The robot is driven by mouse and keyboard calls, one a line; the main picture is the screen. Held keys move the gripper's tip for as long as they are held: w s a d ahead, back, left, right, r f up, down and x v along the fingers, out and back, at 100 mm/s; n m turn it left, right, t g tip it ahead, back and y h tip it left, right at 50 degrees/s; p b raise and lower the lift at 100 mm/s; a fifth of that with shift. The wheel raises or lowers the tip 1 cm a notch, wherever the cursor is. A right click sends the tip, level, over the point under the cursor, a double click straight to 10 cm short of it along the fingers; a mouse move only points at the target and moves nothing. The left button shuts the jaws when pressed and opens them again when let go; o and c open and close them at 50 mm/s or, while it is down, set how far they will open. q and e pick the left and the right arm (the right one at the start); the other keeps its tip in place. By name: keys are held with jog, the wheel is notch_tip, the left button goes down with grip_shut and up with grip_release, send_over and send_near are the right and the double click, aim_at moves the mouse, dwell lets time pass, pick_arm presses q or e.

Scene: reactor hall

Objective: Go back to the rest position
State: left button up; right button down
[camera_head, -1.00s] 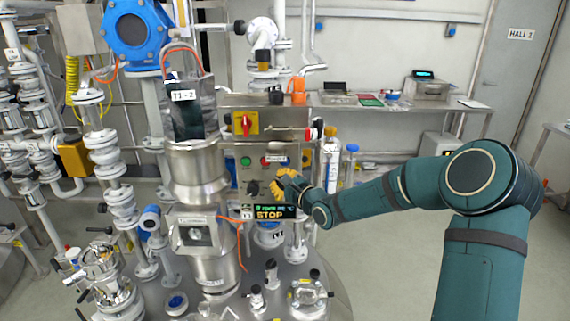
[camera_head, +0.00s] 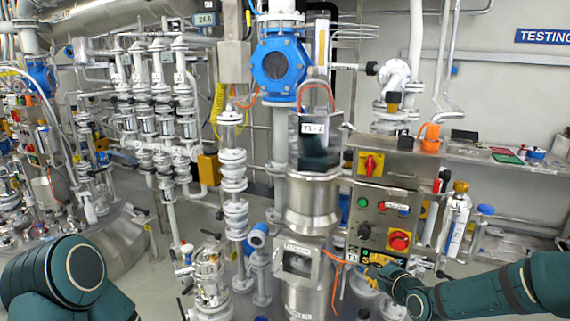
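My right gripper (camera_head: 374,271), with yellow fingers, shows at the lower right in front of the lower part of the reactor's control panel (camera_head: 375,228). It is small and seen partly from behind, so I cannot tell if it is open or shut, or if it touches the panel. My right arm comes in from the right edge. My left arm shows as dark green links at the lower left; its gripper is out of view.
The steel reactor column (camera_head: 312,200) stands left of the panel. A gas bottle (camera_head: 456,220) stands right of the panel, below a wall shelf (camera_head: 480,157). White valve pipework (camera_head: 160,100) fills the back left. Grey floor shows between.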

jog(key=s+a+f+n+g, duration=0.4)
jog(key=s+a+f+n, duration=0.25)
jog(key=s+f, duration=0.35)
jog(key=s+a+f+n+g, duration=0.55)
jog(key=s+a+f, duration=0.2)
jog(key=f, duration=0.35)
jog(key=s+a+f+n+g+b, duration=0.1)
jog(key=s+f+n, duration=0.3)
jog(key=s, duration=0.7)
jog(key=shift+s+f+n+g, duration=0.2)
jog(key=shift+f+n+g, duration=0.2)
jog(key=shift+n+g, duration=0.6)
